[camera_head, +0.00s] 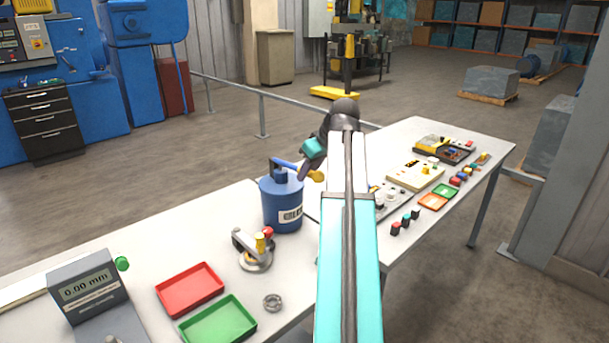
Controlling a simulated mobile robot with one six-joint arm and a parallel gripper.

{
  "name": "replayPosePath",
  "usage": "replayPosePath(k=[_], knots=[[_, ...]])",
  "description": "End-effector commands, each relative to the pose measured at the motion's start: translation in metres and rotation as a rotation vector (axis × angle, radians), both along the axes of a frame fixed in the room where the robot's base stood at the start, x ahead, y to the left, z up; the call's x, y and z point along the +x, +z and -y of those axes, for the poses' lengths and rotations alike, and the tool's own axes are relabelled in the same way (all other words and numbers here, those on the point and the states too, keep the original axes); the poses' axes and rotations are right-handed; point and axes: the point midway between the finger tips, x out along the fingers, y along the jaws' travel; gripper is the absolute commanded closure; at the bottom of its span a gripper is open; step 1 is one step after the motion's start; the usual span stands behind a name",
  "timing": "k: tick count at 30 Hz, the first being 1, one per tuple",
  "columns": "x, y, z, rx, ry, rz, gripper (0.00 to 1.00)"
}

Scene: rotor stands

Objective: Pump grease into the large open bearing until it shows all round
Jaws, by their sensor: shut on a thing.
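A blue grease drum (282,205) with a pump head and a blue lever (288,164) stands on the white table, left of my arm. My gripper (304,172) is at the lever's right end, shut on the lever near a yellow knob (318,176); the exact grip is small and partly hidden. A grey metal fixture (256,262) with a red and a yellow knob stands in front of the drum. A small metal ring (273,302), perhaps a bearing, lies near the table's front edge. I cannot tell which piece is the large open bearing, nor see any grease.
A red tray (190,289) and a green tray (218,322) lie empty at the front left, beside a gauge reading 0.00 mm (88,287). Control boxes (415,175) and several small coloured parts fill the right table. A railing (262,112) runs behind.

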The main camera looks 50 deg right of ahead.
Motion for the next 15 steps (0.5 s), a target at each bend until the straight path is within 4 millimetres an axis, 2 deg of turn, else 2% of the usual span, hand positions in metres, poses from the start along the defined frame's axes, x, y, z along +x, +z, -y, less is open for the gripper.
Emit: replayPosePath(k=[15], knots=[[-0.001,0.018,0.0,-0.001,-0.001,-0.001,0.94]])
